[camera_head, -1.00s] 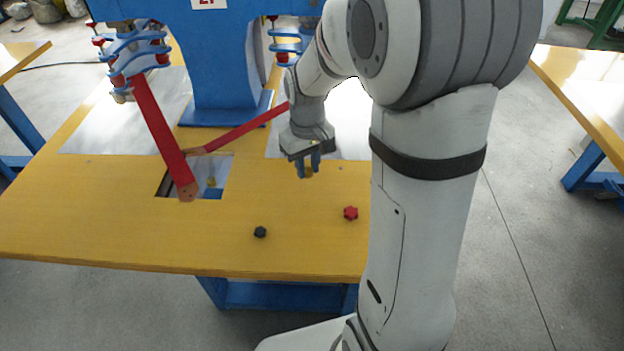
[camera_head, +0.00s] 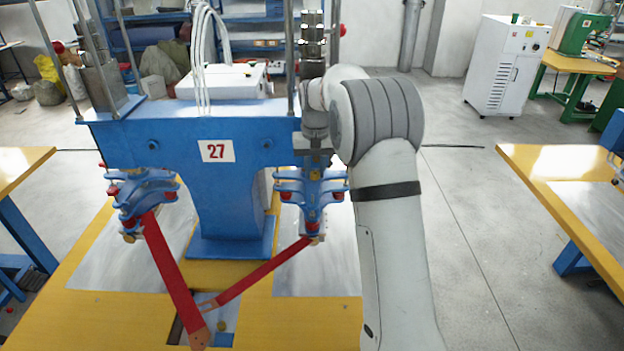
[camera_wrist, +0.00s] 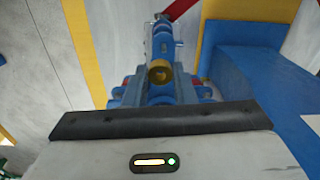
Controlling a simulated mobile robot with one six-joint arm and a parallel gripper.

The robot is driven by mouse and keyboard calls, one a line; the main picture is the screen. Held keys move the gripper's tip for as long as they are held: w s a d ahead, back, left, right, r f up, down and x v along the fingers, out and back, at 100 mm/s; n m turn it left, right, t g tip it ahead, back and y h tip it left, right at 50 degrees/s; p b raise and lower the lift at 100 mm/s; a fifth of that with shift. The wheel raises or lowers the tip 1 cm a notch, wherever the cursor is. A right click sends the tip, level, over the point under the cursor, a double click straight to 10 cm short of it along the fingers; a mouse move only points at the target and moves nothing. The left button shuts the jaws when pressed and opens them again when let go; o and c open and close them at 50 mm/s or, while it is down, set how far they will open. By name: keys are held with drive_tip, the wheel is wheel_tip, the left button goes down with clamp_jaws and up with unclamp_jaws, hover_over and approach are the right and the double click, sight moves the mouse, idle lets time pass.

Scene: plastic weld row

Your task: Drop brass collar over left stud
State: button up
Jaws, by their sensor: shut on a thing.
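My gripper (camera_head: 314,172) is raised in front of the right blue press head (camera_head: 290,187) in the head view, pointing down. Its blue fingers are hard to separate from the blue head behind. In the wrist view a small brass collar (camera_wrist: 160,73) shows at the fingers (camera_wrist: 161,92), which are shut on it. I cannot make out for certain which part is the left stud.
A red lever (camera_head: 172,262) and a red bar (camera_head: 262,272) slope over the yellow table (camera_head: 290,320). The left press head (camera_head: 143,193) juts out. Open floor lies right of my arm.

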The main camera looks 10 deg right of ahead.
drive_tip(key=shift+w+a, duration=0.2)
drive_tip(key=shift+w, duration=0.15)
drive_tip(key=shift+s+f+b, duration=0.1)
drive_tip(key=shift+f+b, duration=0.6)
drive_tip(key=shift+b, duration=0.05)
drive_tip(key=shift+f+b, duration=1.15)
drive_tip(key=shift+f, duration=0.45)
drive_tip(key=shift+f+b, duration=0.4)
drive_tip(key=shift+f, duration=0.6)
drive_tip(key=shift+f, duration=0.15)
drive_tip(key=shift+f+b, duration=0.45)
drive_tip(key=shift+f, duration=0.25)
